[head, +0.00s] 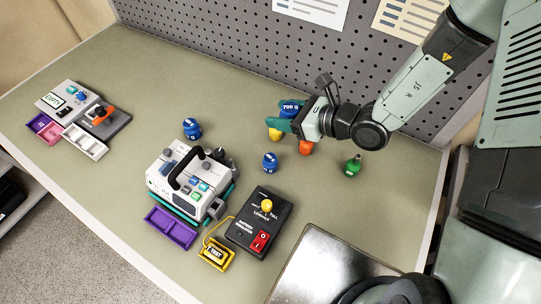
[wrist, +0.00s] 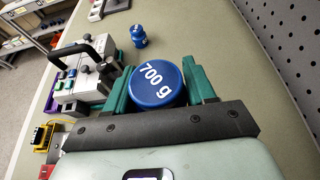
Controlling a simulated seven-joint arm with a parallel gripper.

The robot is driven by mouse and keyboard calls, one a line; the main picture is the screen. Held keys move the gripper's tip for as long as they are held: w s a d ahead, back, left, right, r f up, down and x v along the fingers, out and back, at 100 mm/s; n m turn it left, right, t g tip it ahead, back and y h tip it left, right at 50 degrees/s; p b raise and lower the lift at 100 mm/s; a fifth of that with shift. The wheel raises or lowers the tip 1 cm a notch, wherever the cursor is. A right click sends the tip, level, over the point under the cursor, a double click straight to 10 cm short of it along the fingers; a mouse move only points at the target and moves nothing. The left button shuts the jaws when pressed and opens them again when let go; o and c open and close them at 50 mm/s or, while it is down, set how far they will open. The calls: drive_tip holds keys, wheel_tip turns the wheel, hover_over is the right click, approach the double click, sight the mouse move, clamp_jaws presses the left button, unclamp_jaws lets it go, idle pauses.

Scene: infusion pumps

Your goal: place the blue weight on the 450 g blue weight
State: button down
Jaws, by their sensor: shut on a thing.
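My gripper (head: 287,114) is shut on a blue weight marked 700 g (head: 291,106), above the back of the table. The wrist view shows this held weight (wrist: 157,83) from above, between the two green fingers of my gripper (wrist: 155,80). Two other blue weights stand upright on the table, one left of my gripper (head: 192,129) and one nearer the front (head: 270,162). Their labels are too small to read, so I cannot tell which is 450 g. One blue weight also shows in the wrist view (wrist: 138,36), ahead of the held weight.
A yellow weight (head: 275,134) and an orange weight (head: 306,148) stand partly hidden by my gripper. A green weight (head: 353,166) is to the right. A white pump (head: 183,188), a black box (head: 258,222) and purple tray (head: 171,228) stand in front. A pegboard (head: 230,50) rises behind.

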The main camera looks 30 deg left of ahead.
drive_tip(key=s+f+g, duration=0.1)
drive_tip(key=s, duration=0.1)
drive_tip(key=s+a+f+n, duration=0.1)
drive_tip(key=s+a+f+n+g, duration=0.1)
drive_tip(key=s+f, duration=0.1)
drive_tip(key=shift+s+a+g, duration=0.1)
drive_tip(key=shift+s+g, duration=0.2)
drive_tip(key=shift+s, duration=0.05)
drive_tip(key=shift+f, duration=2.5)
drive_tip(key=shift+c, duration=1.9)
unclamp_jaws()
drive_tip(key=shift+f, duration=0.15)
drive_tip(key=shift+r, duration=0.2)
drive_tip(key=v, duration=1.2)
